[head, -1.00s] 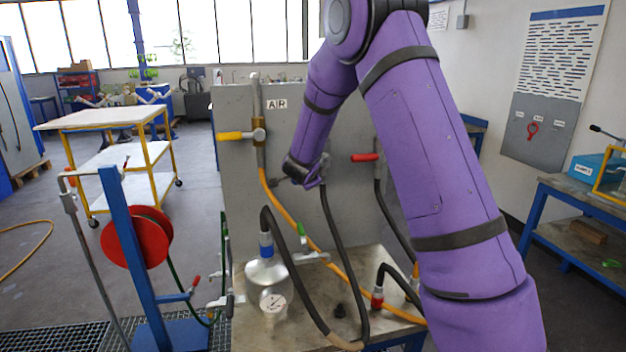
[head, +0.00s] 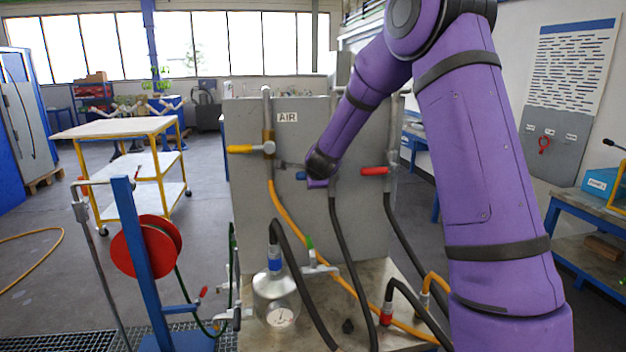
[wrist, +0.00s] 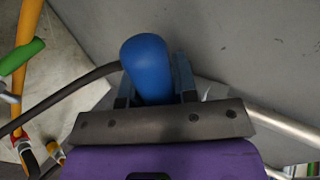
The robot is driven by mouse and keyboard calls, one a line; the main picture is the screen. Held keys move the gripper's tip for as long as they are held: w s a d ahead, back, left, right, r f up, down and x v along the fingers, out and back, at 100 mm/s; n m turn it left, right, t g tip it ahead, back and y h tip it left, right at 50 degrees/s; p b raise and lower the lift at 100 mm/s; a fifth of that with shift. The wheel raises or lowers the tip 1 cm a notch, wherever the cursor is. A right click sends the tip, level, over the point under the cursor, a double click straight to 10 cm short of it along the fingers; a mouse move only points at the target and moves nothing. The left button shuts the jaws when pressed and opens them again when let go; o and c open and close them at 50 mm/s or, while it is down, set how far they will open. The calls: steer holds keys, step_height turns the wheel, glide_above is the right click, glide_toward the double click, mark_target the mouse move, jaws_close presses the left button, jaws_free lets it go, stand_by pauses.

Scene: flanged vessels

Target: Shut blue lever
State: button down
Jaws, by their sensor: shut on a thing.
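The blue lever (head: 300,176) shows as a small blue end at the front of the grey panel, between the yellow and red levers. My gripper (head: 314,183) is at this lever, and my wrist hides most of it. In the wrist view the lever's rounded blue handle (wrist: 147,62) lies between the two fingers of my gripper (wrist: 155,88), which are shut on it. The lever's valve body and pipe joint are largely hidden behind my wrist in the head view.
A yellow lever (head: 240,149) is left on the panel (head: 250,205), and a red lever (head: 375,171) is close on the right. Black hoses and an orange hose (head: 300,228) hang in front. A metal vessel (head: 276,300) stands below.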

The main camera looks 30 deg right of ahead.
stand_by(0.3)
steer(key=c, duration=0.9)
jaws_free()
steer(key=v, duration=1.1)
steer(key=shift+w, duration=0.1)
